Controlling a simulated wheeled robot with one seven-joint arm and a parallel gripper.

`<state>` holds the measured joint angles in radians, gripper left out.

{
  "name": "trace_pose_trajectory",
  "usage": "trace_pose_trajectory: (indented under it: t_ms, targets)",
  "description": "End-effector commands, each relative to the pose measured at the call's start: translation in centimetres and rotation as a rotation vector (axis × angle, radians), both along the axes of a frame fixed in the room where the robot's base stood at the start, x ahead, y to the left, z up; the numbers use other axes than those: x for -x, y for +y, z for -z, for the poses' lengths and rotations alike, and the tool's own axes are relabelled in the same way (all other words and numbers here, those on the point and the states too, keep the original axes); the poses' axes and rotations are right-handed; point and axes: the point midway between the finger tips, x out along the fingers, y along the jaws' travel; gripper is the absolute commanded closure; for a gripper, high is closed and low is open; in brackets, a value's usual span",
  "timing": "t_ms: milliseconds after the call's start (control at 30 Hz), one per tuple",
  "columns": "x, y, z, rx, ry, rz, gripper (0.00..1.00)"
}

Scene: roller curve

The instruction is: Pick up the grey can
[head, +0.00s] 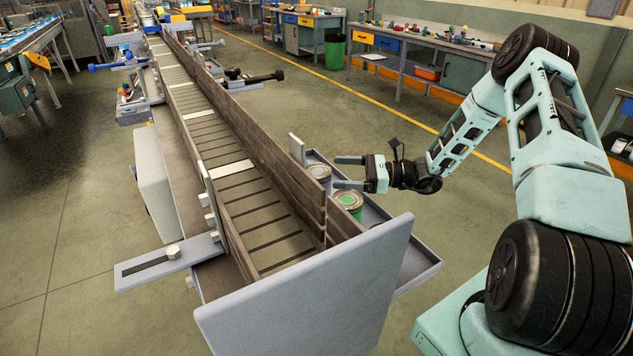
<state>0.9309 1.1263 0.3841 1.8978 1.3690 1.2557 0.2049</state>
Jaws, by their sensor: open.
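The grey can (319,172) stands upright in a side tray beside the conveyor, its pale lid facing up. My gripper (338,172) is open and points left toward the can. Its two fingers are spread, with the tips close to the can's right side; I cannot tell whether they touch it or how their height compares. Part of the can's body is hidden by the tray's surroundings and the gripper. A second can with a green top (348,200) stands nearer to me, just below the lower finger.
The grey side tray (425,262) has a raised rim. The slatted conveyor (240,190) with brown side walls (270,155) runs along the tray's left. A large grey panel (310,295) stands in front. Open floor lies beyond my arm, before the workbenches (420,50).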

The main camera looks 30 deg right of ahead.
Motion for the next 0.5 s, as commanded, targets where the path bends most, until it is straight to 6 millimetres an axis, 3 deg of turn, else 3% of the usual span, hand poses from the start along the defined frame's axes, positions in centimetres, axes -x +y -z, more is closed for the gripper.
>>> trace_pose_trajectory:
  t_ms: [100,500]
  targets:
    - [-1.2,1.8,-0.3,-0.001,0.000,-0.003,0.10]
    - [-3.2,4.9,-0.2,-0.001,0.002,-0.004,0.10]
